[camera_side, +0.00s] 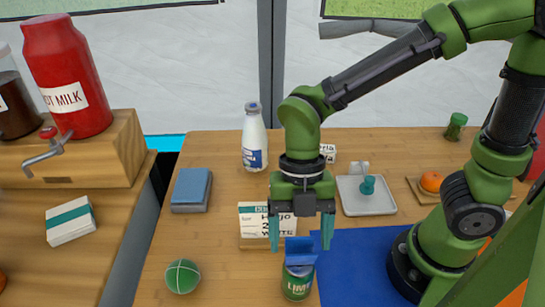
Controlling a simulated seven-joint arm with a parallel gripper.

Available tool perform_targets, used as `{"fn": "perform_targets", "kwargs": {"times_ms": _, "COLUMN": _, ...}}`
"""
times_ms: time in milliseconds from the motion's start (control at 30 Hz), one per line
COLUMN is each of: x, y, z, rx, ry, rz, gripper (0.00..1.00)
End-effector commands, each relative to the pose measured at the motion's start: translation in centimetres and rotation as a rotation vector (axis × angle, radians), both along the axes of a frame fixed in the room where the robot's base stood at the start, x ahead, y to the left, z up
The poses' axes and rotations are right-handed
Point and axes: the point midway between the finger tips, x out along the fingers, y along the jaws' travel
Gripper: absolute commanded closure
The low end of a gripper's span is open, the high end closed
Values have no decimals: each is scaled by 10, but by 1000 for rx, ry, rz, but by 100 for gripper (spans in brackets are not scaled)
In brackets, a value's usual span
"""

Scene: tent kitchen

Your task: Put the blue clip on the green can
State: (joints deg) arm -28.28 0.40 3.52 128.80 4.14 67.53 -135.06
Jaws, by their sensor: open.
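The green can (297,284), with a lime label, stands upright at the front of the wooden table, at the left edge of a blue mat. The blue clip (300,245) shows directly above the can's top and appears to rest on it; whether it grips the rim I cannot tell. My gripper (300,243) points down over the can with its teal fingers spread apart, one on each side of the clip, with visible space between them and it.
A small sign (256,226) stands just behind the can. A green ball (182,277) lies at the left and a blue sponge-like block (191,190) behind it. A milk bottle (254,138) and white tray (366,199) stand farther back. The blue mat (358,270) is mostly clear.

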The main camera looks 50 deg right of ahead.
Motion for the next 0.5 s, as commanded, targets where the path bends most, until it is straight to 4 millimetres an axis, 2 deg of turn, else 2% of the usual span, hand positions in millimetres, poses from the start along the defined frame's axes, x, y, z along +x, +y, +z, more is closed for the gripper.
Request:
{"fn": "perform_targets", "kwargs": {"times_ms": 300, "x": 17, "y": -16, "z": 66, "rx": 3, "ry": -6, "rz": -3, "gripper": 22}}
{"fn": "perform_targets", "kwargs": {"times_ms": 500, "x": 24, "y": -23, "z": 93, "rx": 1, "ry": -2, "rz": -2, "gripper": 22}}
